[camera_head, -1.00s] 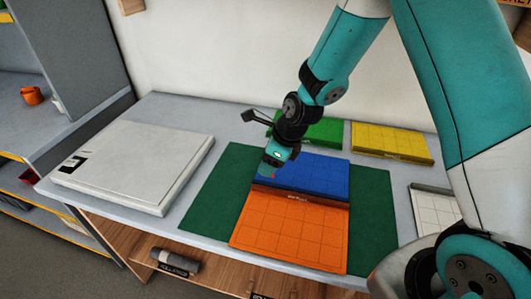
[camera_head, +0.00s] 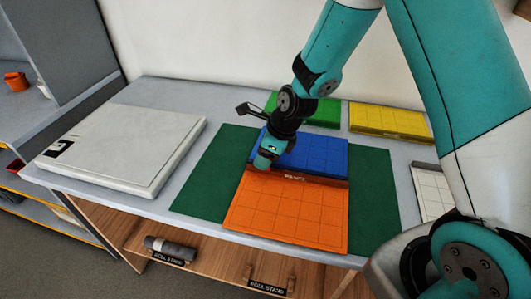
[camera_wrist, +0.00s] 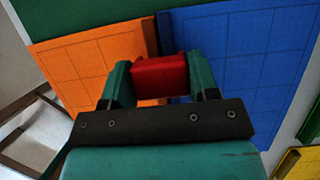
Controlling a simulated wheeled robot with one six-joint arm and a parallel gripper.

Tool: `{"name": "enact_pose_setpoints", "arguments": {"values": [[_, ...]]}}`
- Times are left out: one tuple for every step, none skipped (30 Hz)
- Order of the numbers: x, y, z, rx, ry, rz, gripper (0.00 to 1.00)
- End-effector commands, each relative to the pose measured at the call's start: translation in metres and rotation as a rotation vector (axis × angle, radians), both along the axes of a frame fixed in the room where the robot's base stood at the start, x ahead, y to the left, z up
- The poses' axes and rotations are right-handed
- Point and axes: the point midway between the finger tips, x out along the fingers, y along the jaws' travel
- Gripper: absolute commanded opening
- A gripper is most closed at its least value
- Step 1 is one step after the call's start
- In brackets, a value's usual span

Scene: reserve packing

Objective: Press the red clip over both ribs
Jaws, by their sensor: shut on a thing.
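My gripper (camera_wrist: 160,82) is shut on the red clip (camera_wrist: 160,75), which sits between its two fingers in the wrist view. The clip is over the seam between the orange panel (camera_wrist: 85,65) and the blue panel (camera_wrist: 245,60). A dark raised rib (camera_wrist: 151,36) runs along that seam. In the head view my gripper (camera_head: 262,163) is at the left end of the seam, and the clip is hidden there. The orange panel (camera_head: 285,213) and blue panel (camera_head: 315,155) lie edge to edge. I cannot tell whether the clip touches the ribs.
The panels lie on a dark green mat (camera_head: 205,180). A large white slab (camera_head: 125,145) is at the left. A green panel (camera_head: 318,112) and a yellow panel (camera_head: 390,120) lie behind, and a white gridded tray (camera_head: 432,190) is at the right.

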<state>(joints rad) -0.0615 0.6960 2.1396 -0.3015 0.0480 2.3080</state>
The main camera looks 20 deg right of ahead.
Motion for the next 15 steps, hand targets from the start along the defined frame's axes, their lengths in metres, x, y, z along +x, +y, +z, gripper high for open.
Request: {"name": "enact_pose_setpoints", "arguments": {"values": [[0.0000,0.0000,-0.0001,0.000,0.000,0.000,0.38],[0.0000,0.0000,-0.0002,0.000,0.000,0.000,0.38],[0.0000,-0.0001,-0.0006,0.000,0.000,0.000,0.38],[0.0000,-0.0001,-0.0009,0.000,0.000,0.000,0.38],[0.0000,0.0000,-0.0013,0.000,0.000,0.000,0.38],[-0.0001,-0.0001,-0.0019,0.000,0.000,0.000,0.38],[0.0000,-0.0001,-0.0024,0.000,0.000,0.000,0.38],[0.0000,-0.0001,-0.0030,0.000,0.000,0.000,0.38],[0.0000,-0.0001,-0.0037,0.000,0.000,0.000,0.38],[0.0000,0.0000,-0.0043,0.000,0.000,0.000,0.38],[0.0000,-0.0001,-0.0048,0.000,0.000,0.000,0.38],[0.0000,-0.0001,-0.0056,0.000,0.000,0.000,0.38],[0.0000,-0.0001,-0.0061,0.000,0.000,0.000,0.38],[0.0000,-0.0001,-0.0066,0.000,0.000,0.000,0.38],[0.0000,-0.0001,-0.0074,0.000,0.000,0.000,0.38]]}}
